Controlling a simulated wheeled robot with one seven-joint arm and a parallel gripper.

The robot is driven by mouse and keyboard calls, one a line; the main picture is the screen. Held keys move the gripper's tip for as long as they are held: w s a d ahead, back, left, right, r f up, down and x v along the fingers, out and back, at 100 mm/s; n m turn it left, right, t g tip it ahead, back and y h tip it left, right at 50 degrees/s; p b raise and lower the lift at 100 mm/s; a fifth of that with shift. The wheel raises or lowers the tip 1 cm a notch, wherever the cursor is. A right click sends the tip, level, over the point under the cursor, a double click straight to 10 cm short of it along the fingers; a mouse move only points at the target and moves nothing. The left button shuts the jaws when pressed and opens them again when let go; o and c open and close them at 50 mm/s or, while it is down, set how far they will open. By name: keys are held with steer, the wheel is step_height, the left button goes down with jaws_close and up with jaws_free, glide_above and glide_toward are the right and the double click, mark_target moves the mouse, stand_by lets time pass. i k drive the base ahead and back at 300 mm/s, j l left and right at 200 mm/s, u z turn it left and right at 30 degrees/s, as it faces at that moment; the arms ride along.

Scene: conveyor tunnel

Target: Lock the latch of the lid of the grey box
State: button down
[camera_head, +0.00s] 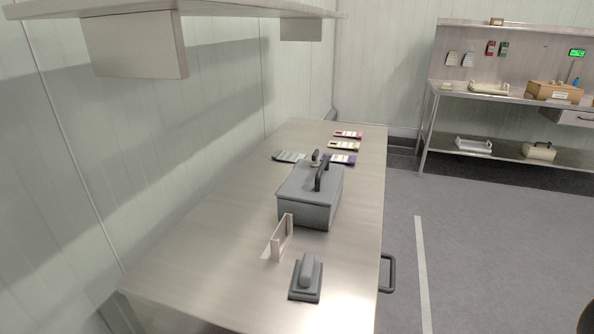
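The grey box (306,212) stands on the steel table, a little right of the table's middle. Its lid (301,183) lies on top and looks shut. A dark handle (322,174) stands up from the lid. A small grey knob-like part (315,157) rises at the lid's far edge; it may be the latch, but it is too small to tell its position. My gripper is not in view, though a dark shape shows at the bottom right corner.
The steel table (215,257) has a beige bracket (280,239) and a grey handled block (306,277) in front of the box. Several coloured cards (344,146) lie behind it. A shelf (150,8) overhangs the left. A dark handle (387,273) juts from the table's right side; the floor (480,260) there is clear.

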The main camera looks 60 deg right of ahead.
mark_target(314, 165)
steer(key=z, duration=0.55)
steer(key=j+z, duration=0.15)
steer(key=z, duration=0.35)
steer(key=i, duration=0.05)
